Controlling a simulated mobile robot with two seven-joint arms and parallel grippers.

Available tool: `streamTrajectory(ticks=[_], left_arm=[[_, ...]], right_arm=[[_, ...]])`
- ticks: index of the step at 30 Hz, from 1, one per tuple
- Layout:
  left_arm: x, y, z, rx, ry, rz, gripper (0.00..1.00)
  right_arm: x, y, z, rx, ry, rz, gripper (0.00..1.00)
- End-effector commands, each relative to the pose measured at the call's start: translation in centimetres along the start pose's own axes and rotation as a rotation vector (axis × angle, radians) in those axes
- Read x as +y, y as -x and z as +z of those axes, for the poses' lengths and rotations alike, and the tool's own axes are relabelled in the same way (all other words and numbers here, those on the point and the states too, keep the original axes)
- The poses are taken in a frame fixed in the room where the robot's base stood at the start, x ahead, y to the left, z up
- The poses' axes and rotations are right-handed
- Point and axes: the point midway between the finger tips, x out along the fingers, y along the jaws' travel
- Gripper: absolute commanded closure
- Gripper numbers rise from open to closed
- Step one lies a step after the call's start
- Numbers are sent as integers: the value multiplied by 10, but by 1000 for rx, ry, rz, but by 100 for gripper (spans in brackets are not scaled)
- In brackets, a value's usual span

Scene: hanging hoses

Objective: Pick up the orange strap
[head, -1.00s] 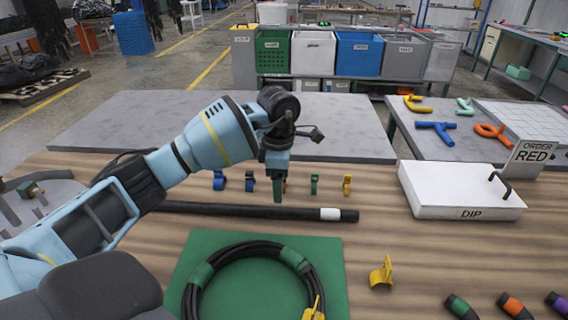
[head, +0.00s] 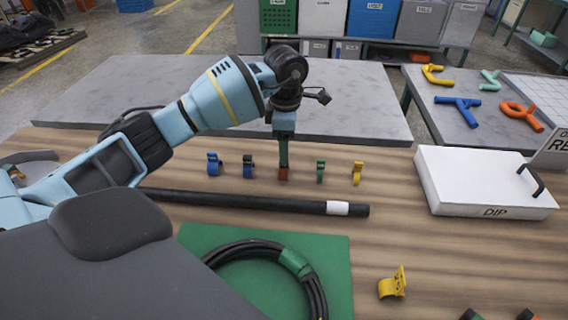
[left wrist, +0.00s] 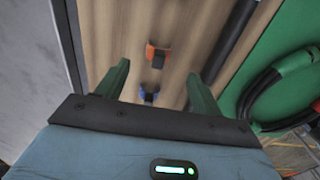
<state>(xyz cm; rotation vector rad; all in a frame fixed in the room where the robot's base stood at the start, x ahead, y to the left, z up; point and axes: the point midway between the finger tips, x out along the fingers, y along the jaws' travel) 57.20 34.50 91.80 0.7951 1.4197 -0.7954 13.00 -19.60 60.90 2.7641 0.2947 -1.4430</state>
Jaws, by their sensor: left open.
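The orange strap (head: 283,174) is a small clip-like piece standing in a row on the wooden table, partly covered by my left gripper. My left gripper (head: 283,160) hangs pointing down, its fingertips just over the strap in the head view. In the left wrist view the orange strap (left wrist: 158,54) lies in line with the gap between the two green fingers of my left gripper (left wrist: 160,76). The fingers are apart with nothing between them. I cannot tell the exact height above the strap. My right gripper is not in view.
Blue (head: 214,164), dark blue (head: 248,166), green (head: 320,171) and yellow (head: 357,173) straps stand in the same row. A black hose (head: 260,204) lies in front. A coiled hose (head: 295,262) rests on a green mat (head: 200,236). A white DIP box (head: 480,185) stands right.

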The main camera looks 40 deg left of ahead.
Motion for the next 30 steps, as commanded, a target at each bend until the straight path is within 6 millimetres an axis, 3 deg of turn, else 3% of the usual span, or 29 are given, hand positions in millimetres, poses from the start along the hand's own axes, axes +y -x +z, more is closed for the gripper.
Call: streamTrajectory(ticks=[8,19,28,30], left_arm=[[0,-14,-1,1,1,0,33],[0,-58,-4,1,0,0,33],[0,-62,-4,0,0,1,33],[0,-62,-4,0,0,1,42]], right_arm=[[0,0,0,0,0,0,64],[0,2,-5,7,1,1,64],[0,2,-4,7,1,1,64],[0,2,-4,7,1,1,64]])
